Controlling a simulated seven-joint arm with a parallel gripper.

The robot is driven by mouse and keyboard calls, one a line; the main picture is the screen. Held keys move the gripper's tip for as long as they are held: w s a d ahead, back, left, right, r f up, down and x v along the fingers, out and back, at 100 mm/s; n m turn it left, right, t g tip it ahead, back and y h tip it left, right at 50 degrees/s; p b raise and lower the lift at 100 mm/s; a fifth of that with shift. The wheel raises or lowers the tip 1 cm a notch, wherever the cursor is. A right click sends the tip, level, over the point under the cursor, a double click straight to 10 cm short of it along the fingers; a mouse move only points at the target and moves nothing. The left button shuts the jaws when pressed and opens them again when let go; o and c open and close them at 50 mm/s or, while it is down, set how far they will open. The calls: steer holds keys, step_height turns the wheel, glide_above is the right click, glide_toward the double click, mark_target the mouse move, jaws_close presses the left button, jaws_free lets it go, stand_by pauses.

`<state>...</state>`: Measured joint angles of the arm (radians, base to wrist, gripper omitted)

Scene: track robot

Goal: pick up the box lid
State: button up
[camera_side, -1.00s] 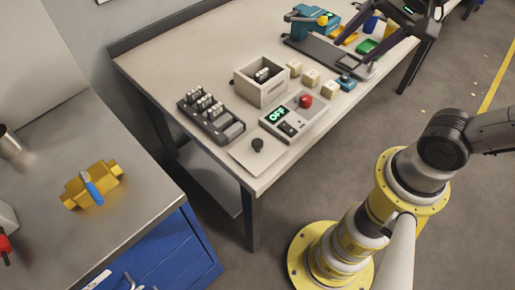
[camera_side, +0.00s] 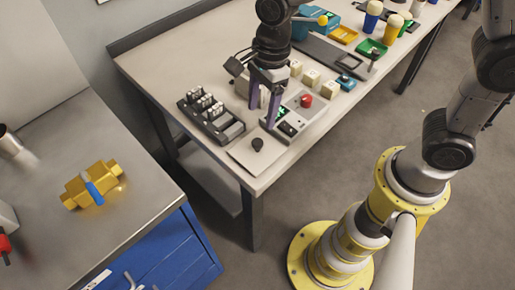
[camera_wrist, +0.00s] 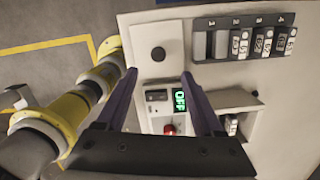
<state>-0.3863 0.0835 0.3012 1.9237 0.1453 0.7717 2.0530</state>
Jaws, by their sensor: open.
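The box lid (camera_side: 258,163) is a flat pale square plate with a small dark knob (camera_side: 257,144). It lies flat on the near corner of the workbench. In the wrist view the lid (camera_wrist: 138,45) is at the top middle, knob up. My gripper (camera_side: 262,114) is open and empty, fingers pointing down. It is above the table between the open box and the lid, apart from the knob. In the wrist view my gripper (camera_wrist: 160,78) spans the control unit, with the lid beyond its fingertips. The open white box (camera_wrist: 232,99) is partly hidden by my gripper in the side view.
A control unit (camera_side: 314,107) with a red button and a green OFF display is beside the lid. Several cream cubes (camera_side: 311,77) are behind. A metal cabinet (camera_side: 130,210) stands at left.

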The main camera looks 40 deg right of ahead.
mark_target(258, 141)
steer(key=f, duration=0.3)
steer(key=a+f, duration=0.1)
steer(key=f, duration=0.6)
steer(key=shift+a+f, duration=0.2)
steer(key=shift+f, duration=0.15)
jaws_close()
